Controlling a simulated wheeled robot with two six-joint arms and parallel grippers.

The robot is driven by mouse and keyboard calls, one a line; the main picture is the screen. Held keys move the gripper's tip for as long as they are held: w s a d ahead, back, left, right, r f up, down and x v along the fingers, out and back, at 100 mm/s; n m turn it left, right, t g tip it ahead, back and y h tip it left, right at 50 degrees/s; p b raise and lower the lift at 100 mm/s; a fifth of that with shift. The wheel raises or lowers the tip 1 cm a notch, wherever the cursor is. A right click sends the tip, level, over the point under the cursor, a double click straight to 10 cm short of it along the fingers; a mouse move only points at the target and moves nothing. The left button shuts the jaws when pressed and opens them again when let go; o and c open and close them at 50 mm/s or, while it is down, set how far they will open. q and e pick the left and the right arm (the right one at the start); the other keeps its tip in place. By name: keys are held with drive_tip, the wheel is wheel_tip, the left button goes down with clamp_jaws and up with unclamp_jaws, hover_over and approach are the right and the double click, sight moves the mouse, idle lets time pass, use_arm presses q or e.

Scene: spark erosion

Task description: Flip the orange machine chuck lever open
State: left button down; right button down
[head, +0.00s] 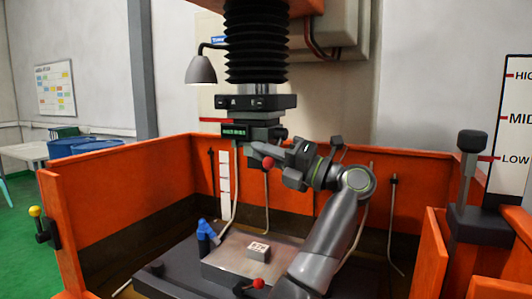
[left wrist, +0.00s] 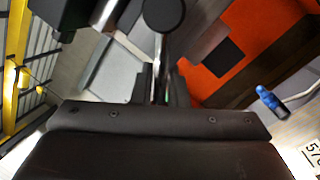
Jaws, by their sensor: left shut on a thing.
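The chuck unit (head: 250,131) hangs under the black bellows in the head view, with a small green-lit display on its front. A red-orange knob (head: 268,162) shows just below it, beside my gripper; I take it as the end of the chuck lever. My left gripper (head: 281,158) is at the lower right of the chuck, shut on the lever, whose gripped part is mostly hidden. In the left wrist view a slim grey rod (left wrist: 161,62) runs up from between the fingers towards a dark round end (left wrist: 163,14). My right gripper is in neither view.
An orange tank wall (head: 110,215) surrounds the work table. A pale block (head: 258,251), a blue-topped nozzle (head: 205,230) and another red knob (head: 258,283) are below the chuck. A grey lamp (head: 201,70) hangs left. A dark lever post (head: 470,165) stands right.

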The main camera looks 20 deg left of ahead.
use_arm(q)
drive_tip(key=shift+f+m, duration=0.1)
drive_tip(key=shift+m, duration=0.2)
drive_tip(key=shift+s+r+m+t+h+p, duration=0.15)
drive_tip(key=shift+r+m+t+p, duration=0.4)
drive_tip(key=shift+m+p, duration=0.95)
drive_tip(key=shift+s+r+m+t+h+p, duration=0.1)
drive_tip(key=shift+s+r+m+t+p, duration=0.15)
drive_tip(key=shift+r+m+p, duration=1.25)
drive_tip(key=shift+s+f+m+t+h+p, duration=0.15)
drive_tip(key=shift+m+t+p, duration=0.45)
drive_tip(key=shift+p, duration=1.7)
drive_tip(key=shift+w+m, duration=0.1)
drive_tip(key=shift+m, duration=0.2)
